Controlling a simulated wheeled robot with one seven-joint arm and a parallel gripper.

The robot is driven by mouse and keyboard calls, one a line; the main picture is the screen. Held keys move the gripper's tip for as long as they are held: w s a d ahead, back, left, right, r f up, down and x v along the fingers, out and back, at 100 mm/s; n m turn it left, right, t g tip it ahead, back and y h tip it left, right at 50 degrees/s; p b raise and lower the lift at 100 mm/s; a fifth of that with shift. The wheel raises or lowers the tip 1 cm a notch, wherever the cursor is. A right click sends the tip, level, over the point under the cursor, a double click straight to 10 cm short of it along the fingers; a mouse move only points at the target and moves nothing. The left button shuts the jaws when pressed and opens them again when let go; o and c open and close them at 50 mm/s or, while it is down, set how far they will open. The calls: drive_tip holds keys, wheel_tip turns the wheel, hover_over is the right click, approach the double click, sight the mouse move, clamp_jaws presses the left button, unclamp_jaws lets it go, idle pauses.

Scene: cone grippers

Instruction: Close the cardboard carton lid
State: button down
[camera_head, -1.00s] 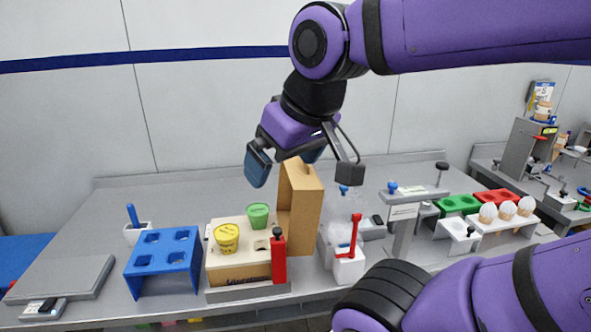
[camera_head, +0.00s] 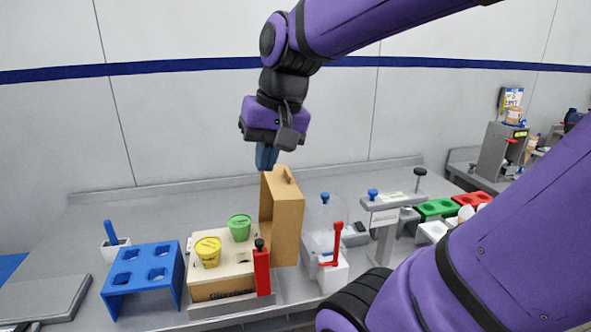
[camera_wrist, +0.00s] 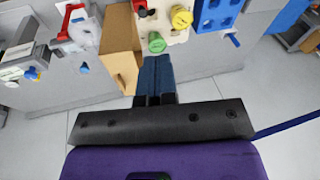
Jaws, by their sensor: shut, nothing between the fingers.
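The cardboard carton (camera_head: 222,287) stands on the table with a light insert on top that holds a yellow tub (camera_head: 208,252) and a green tub (camera_head: 240,228). Its brown lid (camera_head: 288,222) stands upright at the carton's right side, open. My gripper (camera_head: 266,157) is shut and empty, with blue fingers pointing down just above and behind the lid's top left edge. In the wrist view the shut fingers (camera_wrist: 155,75) lie beside the lid (camera_wrist: 122,45), close to it; I cannot tell whether they touch. The green tub (camera_wrist: 156,42) shows past the fingertips.
A red bottle (camera_head: 262,270) stands at the carton's front right. A blue rack (camera_head: 145,272) is to the left. A white holder with a red-handled tool (camera_head: 334,265) and a grey stand (camera_head: 385,222) are to the right. The table behind the carton is clear.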

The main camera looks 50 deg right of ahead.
drive_tip(key=w+d+f+m+t+y, duration=0.1)
drive_tip(key=w+d+f+m+y, duration=0.2)
drive_tip(key=d+m, duration=0.95)
drive_tip(key=w+d+f+m+t+y, duration=0.1)
drive_tip(key=d+f+m+t+y, duration=0.4)
drive_tip(key=d, duration=1.2)
drive_tip(key=m+g+h, duration=0.1)
drive_tip(key=m+g, duration=0.1)
drive_tip(key=g, duration=0.1)
approach(287, 179)
drive_tip(key=w+a+f, duration=0.1)
drive_tip(key=f, duration=0.1)
drive_tip(key=w+a+f, duration=0.1)
drive_tip(key=w+f, duration=0.1)
drive_tip(key=shift+w+a, duration=0.4)
drive_tip(key=shift+a, duration=0.15)
